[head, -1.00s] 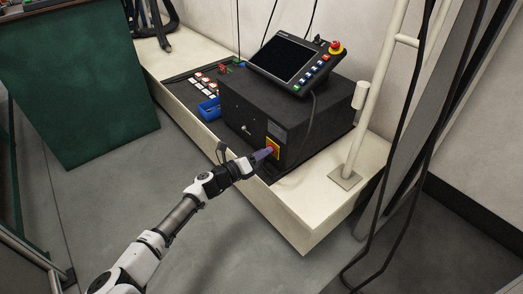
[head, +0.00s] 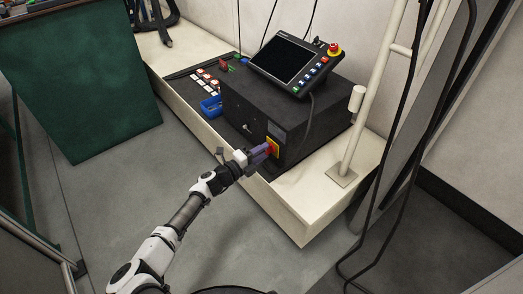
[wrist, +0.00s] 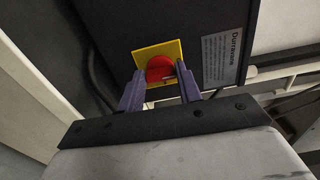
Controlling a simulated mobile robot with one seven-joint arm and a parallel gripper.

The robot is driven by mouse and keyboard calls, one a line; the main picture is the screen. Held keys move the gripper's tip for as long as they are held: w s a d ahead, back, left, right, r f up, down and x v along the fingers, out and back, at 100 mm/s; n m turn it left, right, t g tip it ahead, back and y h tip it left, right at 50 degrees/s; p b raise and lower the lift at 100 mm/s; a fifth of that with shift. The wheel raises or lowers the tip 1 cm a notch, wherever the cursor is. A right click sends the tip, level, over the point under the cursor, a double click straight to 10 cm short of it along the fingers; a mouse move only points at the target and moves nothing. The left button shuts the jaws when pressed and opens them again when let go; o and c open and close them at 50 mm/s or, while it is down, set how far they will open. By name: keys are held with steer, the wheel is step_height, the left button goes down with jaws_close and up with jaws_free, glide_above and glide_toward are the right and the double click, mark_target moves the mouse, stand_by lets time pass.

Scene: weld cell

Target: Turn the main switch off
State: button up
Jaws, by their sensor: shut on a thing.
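The main switch is a red rotary knob on a yellow plate, on the front face of a black control box (head: 290,115). In the wrist view the red knob (wrist: 160,69) lies between the two purple fingers, and the yellow plate (wrist: 174,49) shows around it. My gripper (head: 267,149) reaches the switch from the front left in the head view. It also shows in the wrist view (wrist: 160,82), with its fingers on either side of the knob, shut on it. The fingers partly hide the plate, and the knob's exact angle is hard to read.
A teach pendant (head: 288,62) with a red emergency button (head: 334,49) rests on the box. A blue item (head: 210,105) and several small switches lie left of it. A white post (head: 353,135) stands at right, with hanging black cables. A green panel (head: 80,90) is at left.

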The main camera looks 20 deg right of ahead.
stand_by(0.4)
steer(key=o, duration=1)
steer(key=p+v, duration=0.2)
steer(key=v, duration=1.1)
steer(key=shift+s+a, duration=0.1)
steer(key=shift+a, duration=0.3)
